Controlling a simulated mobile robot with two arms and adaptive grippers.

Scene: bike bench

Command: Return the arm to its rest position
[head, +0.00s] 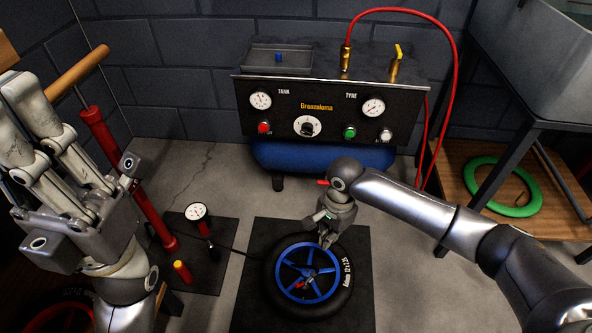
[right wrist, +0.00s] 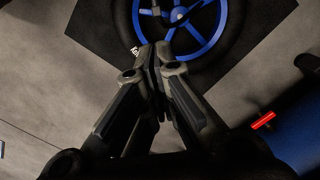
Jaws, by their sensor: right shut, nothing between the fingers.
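My right arm (head: 400,205) reaches in from the right in the head view. Its gripper (head: 327,238) points down above the upper right part of a small wheel with a black tyre (head: 343,285) and blue spokes. In the right wrist view the two fingertips (right wrist: 156,50) are together with nothing between them, and the wheel's blue rim (right wrist: 220,35) lies beyond them. I cannot tell whether the fingers touch the wheel. My left gripper (head: 65,150) is raised at the left, close to the head camera; its finger opening is unclear.
The wheel lies on a dark mat (head: 250,300). A compressor panel (head: 320,115) with a blue tank (head: 325,158) stands behind. A red pump (head: 125,180) and gauge (head: 197,212) are left. A bench (head: 500,90) and green ring (head: 475,190) are right. Bare floor lies between.

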